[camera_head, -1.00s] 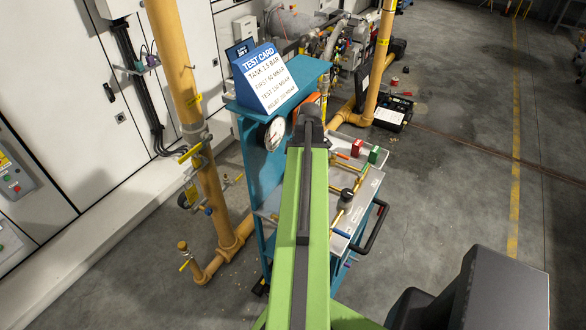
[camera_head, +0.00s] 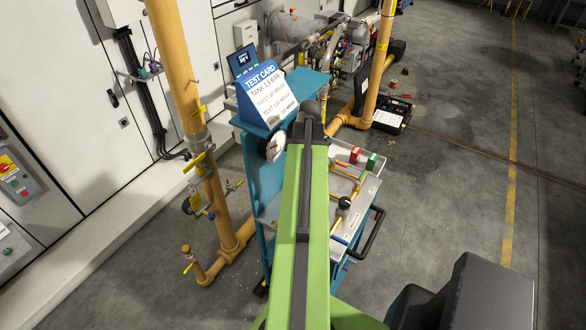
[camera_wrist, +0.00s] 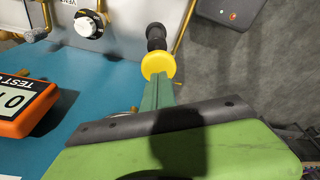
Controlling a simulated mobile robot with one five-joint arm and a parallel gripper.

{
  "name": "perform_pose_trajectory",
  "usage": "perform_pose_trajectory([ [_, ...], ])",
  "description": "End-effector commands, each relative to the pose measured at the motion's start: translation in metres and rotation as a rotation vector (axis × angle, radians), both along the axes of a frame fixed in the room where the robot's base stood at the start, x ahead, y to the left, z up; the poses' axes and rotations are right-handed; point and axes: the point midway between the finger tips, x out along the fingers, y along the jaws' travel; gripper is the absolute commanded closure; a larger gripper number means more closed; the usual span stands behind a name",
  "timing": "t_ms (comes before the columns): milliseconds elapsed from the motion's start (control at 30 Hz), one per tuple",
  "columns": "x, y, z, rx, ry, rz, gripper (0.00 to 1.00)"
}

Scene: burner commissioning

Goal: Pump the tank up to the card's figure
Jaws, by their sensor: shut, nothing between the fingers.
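The blue-and-white test card (camera_head: 267,95) stands on the blue cart's top shelf (camera_head: 314,84); its tank line looks like 1.5 bar. A round white dial gauge (camera_head: 274,147) sits below it, its needle too small to read. In the head view my arm hides the gripper.
An orange meter (camera_wrist: 25,105) lies on the cart at left in the wrist view. Yellow gas pipes (camera_head: 206,170) stand left of the cart. A black handle (camera_head: 371,232) sticks out at its right. The grey floor (camera_head: 450,190) to the right is mostly clear.

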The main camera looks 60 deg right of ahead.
Motion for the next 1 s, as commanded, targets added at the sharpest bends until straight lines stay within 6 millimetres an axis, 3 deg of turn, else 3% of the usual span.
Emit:
perform_pose_trajectory([
  [533,0.000,0.000,0.000,-0.001,0.000,0.000,1.00],
  [1000,0.000,0.000,-0.034,-0.001,0.000,0.000,1.00],
])
